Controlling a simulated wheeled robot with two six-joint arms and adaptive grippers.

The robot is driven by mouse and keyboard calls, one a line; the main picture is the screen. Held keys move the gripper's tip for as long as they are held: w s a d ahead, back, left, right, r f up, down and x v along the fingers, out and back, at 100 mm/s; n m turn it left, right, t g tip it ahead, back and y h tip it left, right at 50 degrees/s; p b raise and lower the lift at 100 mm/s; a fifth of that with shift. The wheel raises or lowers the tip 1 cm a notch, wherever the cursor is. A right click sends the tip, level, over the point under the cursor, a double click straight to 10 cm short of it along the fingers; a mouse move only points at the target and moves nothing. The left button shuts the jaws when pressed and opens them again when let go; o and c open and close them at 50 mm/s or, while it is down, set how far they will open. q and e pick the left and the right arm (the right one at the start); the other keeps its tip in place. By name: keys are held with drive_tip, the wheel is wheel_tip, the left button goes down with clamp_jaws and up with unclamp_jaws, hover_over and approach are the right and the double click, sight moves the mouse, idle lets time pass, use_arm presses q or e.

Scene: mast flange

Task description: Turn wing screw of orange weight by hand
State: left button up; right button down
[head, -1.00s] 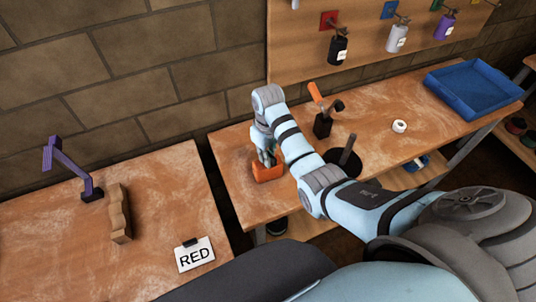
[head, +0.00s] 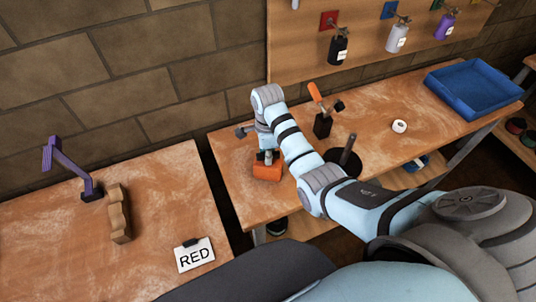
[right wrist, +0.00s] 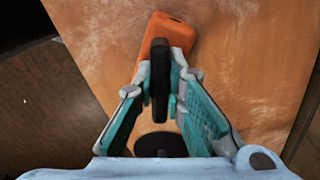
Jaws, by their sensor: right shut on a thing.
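The orange weight (head: 267,173) sits near the left end of the right-hand workbench, and its orange block (right wrist: 170,32) also shows at the top of the right wrist view. My right gripper (head: 266,157) is directly over it, pointing down. In the right wrist view the gripper's teal-padded fingers (right wrist: 161,85) close from both sides on a black upright piece, the wing screw (right wrist: 160,75). The screw's lower part and where it meets the weight are partly hidden by the fingers. My left gripper is not in view.
Right of the weight stand a black block with an orange lever (head: 322,125) and a dark post on a round base (head: 347,160). A white roll (head: 399,126) and a blue tray (head: 474,88) are farther right.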

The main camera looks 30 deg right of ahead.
drive_tip(key=c, duration=1.6)
unclamp_jaws()
drive_tip(key=shift+r, duration=0.1)
wheel_tip(320, 180, up, 5)
